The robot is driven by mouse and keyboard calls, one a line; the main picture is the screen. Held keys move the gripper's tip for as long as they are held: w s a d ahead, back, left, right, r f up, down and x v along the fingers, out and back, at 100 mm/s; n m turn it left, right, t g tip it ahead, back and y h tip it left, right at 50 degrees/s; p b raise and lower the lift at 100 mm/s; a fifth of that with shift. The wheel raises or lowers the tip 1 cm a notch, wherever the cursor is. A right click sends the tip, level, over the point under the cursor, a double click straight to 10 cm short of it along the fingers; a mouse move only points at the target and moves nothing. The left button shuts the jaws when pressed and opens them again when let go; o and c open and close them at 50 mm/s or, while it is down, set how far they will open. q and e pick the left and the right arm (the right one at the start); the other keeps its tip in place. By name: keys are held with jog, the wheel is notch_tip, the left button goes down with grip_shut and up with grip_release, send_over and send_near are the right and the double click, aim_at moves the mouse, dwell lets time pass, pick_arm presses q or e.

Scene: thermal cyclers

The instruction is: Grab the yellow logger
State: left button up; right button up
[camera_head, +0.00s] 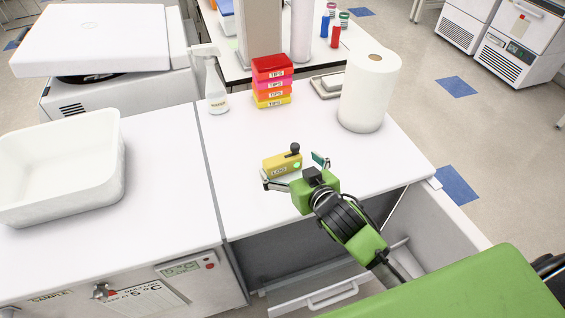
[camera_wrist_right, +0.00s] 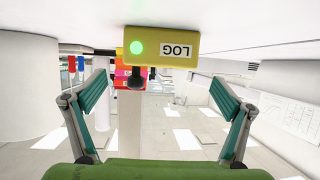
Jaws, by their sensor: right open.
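The yellow logger (camera_head: 283,164) lies on the white bench top in the head view. It has a "LOG" label, a green light and a black knob at one end. It also shows upside down at the top of the right wrist view (camera_wrist_right: 162,46). My right gripper (camera_head: 293,172) is open, with its fingers spread to either side of the logger's near side. In the right wrist view the open fingers (camera_wrist_right: 160,110) are empty, and the logger is ahead, between their lines and apart from them. My left gripper is not in view.
A paper towel roll (camera_head: 367,92), stacked tip boxes (camera_head: 271,84) and a spray bottle (camera_head: 214,85) stand behind the logger. A white tub (camera_head: 60,165) is at the left. An open drawer (camera_head: 318,290) sits below the bench's front edge. The bench around the logger is clear.

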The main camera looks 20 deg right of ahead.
aim_at(284, 160)
jog(key=shift+f+p+x, duration=0.2)
jog(key=shift+p+x, duration=0.35)
jog(key=shift+x, duration=2.05)
jog(key=shift+s, duration=0.1)
jog(key=c, duration=1.3)
